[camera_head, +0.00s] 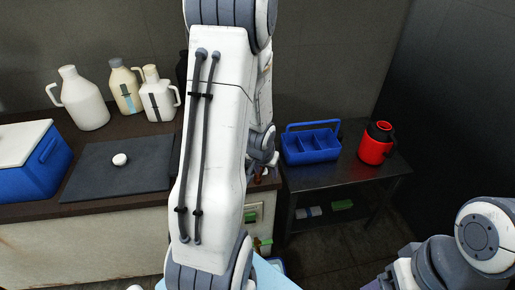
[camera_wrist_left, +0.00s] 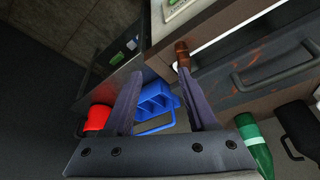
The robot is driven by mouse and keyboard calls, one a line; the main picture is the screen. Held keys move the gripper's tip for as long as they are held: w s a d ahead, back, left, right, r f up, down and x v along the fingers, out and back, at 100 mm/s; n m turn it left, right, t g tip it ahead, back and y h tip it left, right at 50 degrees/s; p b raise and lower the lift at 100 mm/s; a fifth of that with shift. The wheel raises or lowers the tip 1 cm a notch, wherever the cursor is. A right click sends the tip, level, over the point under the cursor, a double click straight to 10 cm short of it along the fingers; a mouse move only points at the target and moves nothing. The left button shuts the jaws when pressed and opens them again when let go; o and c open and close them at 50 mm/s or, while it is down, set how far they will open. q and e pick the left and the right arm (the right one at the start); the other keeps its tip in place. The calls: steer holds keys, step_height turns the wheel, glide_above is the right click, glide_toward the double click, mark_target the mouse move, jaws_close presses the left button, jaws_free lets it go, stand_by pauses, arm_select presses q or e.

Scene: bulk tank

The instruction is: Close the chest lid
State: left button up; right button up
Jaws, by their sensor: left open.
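A blue chest (camera_head: 40,172) with a white lid (camera_head: 22,143) stands on the counter at the left edge of the head view. The lid looks down on the box, but the frame cuts the chest off, so I cannot tell whether it is fully shut. My left gripper (camera_head: 262,165) is far to the right of the chest, partly hidden behind my own arm. The left wrist view shows its two fingers (camera_wrist_left: 160,80) apart with nothing held. A brown bottle neck (camera_wrist_left: 182,54) shows beside one fingertip; contact is unclear. The chest is not in the wrist view. My right gripper is out of view.
White jugs (camera_head: 84,98) and a dark mat (camera_head: 120,168) with a small white knob-like object (camera_head: 119,159) are on the counter. A blue caddy (camera_head: 312,146) and a red jug (camera_head: 376,144) stand on the side table. A green bottle (camera_wrist_left: 254,143) shows in the wrist view.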

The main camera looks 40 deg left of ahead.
mark_target(257, 174)
arm_select(q)
steer(key=a+r+n+p, duration=0.1)
steer(key=a+r+p, duration=0.1)
steer(key=a+p, duration=0.15)
steer(key=x, duration=0.3)
steer(key=b+x, duration=0.1)
steer(key=x, duration=0.2)
steer(key=a+b+x, duration=0.1)
steer(key=x, duration=0.3)
steer(key=shift+s+d, duration=0.1)
steer(key=shift+s, duration=0.25)
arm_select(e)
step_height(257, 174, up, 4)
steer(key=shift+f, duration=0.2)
arm_select(q)
jaws_close()
stand_by(0.5)
